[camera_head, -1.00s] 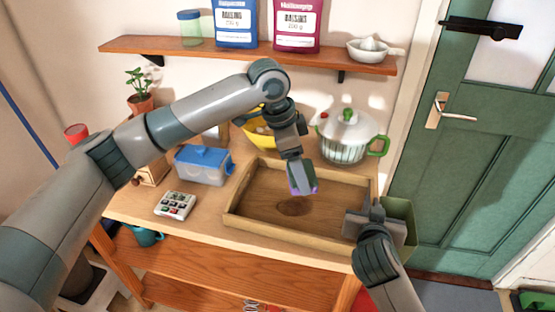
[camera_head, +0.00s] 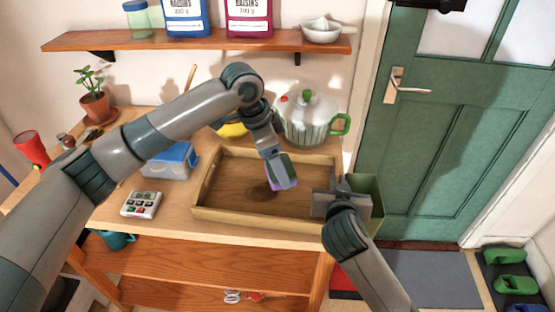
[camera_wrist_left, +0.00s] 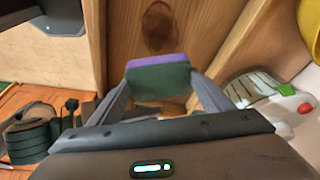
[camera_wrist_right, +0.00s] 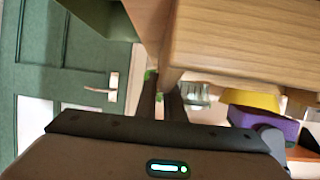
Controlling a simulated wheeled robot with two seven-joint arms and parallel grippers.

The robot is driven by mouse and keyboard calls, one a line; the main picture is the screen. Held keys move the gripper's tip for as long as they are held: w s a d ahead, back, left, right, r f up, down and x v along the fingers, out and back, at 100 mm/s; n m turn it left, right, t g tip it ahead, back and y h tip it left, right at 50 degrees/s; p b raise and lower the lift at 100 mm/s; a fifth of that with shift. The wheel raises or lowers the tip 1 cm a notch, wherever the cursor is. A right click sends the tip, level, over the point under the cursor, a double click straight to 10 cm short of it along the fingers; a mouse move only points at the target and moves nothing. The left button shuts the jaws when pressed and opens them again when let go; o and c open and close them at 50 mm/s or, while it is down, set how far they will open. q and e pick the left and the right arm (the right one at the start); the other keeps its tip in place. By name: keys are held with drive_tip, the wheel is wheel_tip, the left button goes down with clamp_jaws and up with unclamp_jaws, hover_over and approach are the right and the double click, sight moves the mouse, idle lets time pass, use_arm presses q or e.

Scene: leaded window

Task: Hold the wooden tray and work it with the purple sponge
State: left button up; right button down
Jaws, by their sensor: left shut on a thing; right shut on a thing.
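The wooden tray (camera_head: 250,219) lies on the wooden bench, with a dark round mark (camera_head: 262,192) on its floor. My left gripper (camera_head: 281,174) is over the tray's inside, shut on the purple sponge (camera_head: 275,185). In the left wrist view the sponge (camera_wrist_left: 158,80) sits between the fingers, with a purple edge and a dark green face, and the mark (camera_wrist_left: 158,25) shows beyond it. I cannot tell whether the sponge touches the tray floor. My right gripper (camera_head: 341,193) is shut on the tray's right end, and its fingers hide part of that wall.
Behind the tray stand a lidded pot (camera_head: 307,118) and a yellow bowl (camera_head: 231,129). A blue-lidded box (camera_head: 170,160) and a timer-like device (camera_head: 142,204) are left of it. A green bin (camera_head: 364,203) is beside the right gripper. A shelf (camera_head: 210,45) hangs above.

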sight(242, 188)
use_arm(q)
drive_tip(key=shift+f, duration=2.35)
drive_tip(key=shift+f, duration=1)
drive_tip(key=shift+a, duration=0.1)
drive_tip(key=shift+w+a, duration=0.2)
drive_tip(key=shift+a, duration=0.65)
drive_tip(key=shift+w+a, duration=0.15)
drive_tip(key=shift+a, duration=0.65)
drive_tip(key=shift+a, duration=0.1)
drive_tip(key=shift+w+a+f, duration=0.1)
drive_tip(key=shift+w+a, duration=0.05)
drive_tip(key=shift+a, duration=0.7)
drive_tip(key=shift+w+a+f, duration=0.1)
drive_tip(key=shift+w+a, duration=0.05)
drive_tip(key=shift+a, duration=0.65)
drive_tip(key=shift+a, duration=0.2)
drive_tip(key=shift+w+a, duration=0.15)
drive_tip(key=shift+a, duration=0.7)
drive_tip(key=shift+w+a, duration=0.15)
drive_tip(key=shift+a, duration=0.65)
